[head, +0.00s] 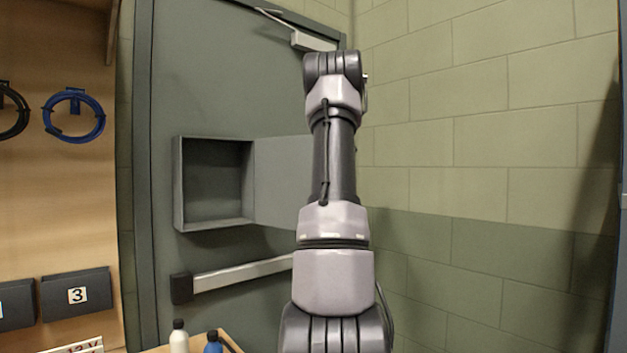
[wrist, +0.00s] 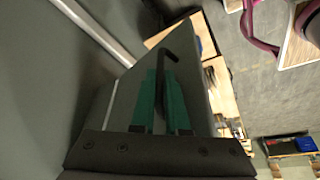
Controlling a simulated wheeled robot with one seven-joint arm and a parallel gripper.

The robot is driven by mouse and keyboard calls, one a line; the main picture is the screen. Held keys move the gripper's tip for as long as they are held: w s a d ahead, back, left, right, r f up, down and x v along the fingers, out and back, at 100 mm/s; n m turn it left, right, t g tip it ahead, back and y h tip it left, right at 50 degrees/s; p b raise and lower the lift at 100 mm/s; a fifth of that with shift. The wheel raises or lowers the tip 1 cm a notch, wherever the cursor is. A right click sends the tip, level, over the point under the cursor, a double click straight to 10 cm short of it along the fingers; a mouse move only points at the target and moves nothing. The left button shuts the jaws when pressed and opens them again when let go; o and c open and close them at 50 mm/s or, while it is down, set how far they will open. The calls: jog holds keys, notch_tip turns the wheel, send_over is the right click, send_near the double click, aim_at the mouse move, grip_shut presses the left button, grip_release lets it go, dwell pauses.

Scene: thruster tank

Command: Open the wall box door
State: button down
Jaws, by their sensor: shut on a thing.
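The grey wall box (head: 180,190) is mounted on the large grey door in the head view, and its inside shows dark and empty. Its door (head: 283,180) stands wide open, swung out to the right from the box's right side. My arm hides the door's right end in the head view, and my gripper is hidden there too. In the wrist view my gripper (wrist: 162,92) has green fingers closed around a dark bent handle (wrist: 168,58). A grey panel (wrist: 125,92), apparently the box door, lies right behind the fingers.
A pale push bar (head: 240,273) crosses the large door below the box. Two bottles, white (head: 179,338) and blue (head: 213,343), stand at the bottom. A block wall (head: 480,150) lies to the right. Cable coils (head: 74,115) hang at left.

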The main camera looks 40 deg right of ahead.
jog(key=c, duration=0.9)
grip_release()
jog(key=v, duration=1)
jog(key=shift+r, duration=0.35)
jog(key=shift+s+d, duration=0.1)
